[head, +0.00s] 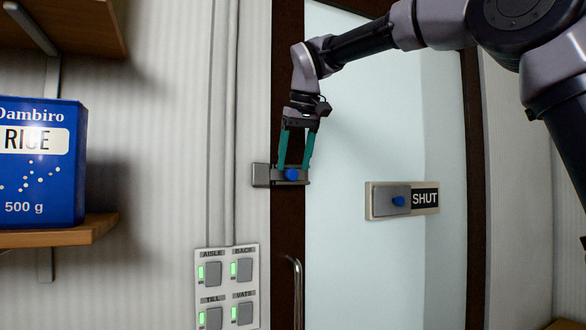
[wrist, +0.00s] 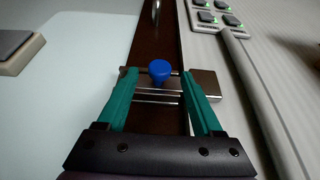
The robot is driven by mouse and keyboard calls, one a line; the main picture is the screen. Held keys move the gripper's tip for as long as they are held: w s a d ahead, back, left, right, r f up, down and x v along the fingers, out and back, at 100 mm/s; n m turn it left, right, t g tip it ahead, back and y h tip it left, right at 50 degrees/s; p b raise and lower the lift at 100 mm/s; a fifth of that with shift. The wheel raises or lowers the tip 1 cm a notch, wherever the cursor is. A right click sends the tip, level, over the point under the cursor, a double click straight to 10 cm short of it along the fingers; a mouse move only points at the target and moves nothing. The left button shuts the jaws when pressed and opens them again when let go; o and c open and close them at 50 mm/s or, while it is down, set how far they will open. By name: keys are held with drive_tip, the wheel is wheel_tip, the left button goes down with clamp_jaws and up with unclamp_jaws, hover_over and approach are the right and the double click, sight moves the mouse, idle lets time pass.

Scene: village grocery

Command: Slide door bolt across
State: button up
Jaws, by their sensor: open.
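The door bolt (head: 276,182) is a metal bar on the dark door frame, with a round blue knob (head: 291,174). A grey metal block (head: 261,175) sits at its left end, by the wall. My open gripper (head: 294,168) reaches down with one green finger on each side of the knob. In the wrist view the knob (wrist: 159,71) stands between the two fingers (wrist: 159,76), with a visible gap on both sides. The metal block (wrist: 206,82) shows beyond the right finger there. I cannot tell whether the fingers touch the bar.
A sliding plate with a blue knob and SHUT label (head: 424,198) is on the pale door panel (head: 350,260). A switch panel (head: 228,290) and conduits (head: 223,120) are on the left wall. A door handle (head: 296,285) is below. A rice box (head: 40,165) stands on a shelf.

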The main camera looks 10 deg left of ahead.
drive_tip(key=shift+x, duration=1.1)
clamp_jaws()
drive_tip(key=shift+r, duration=0.1)
idle(0.6)
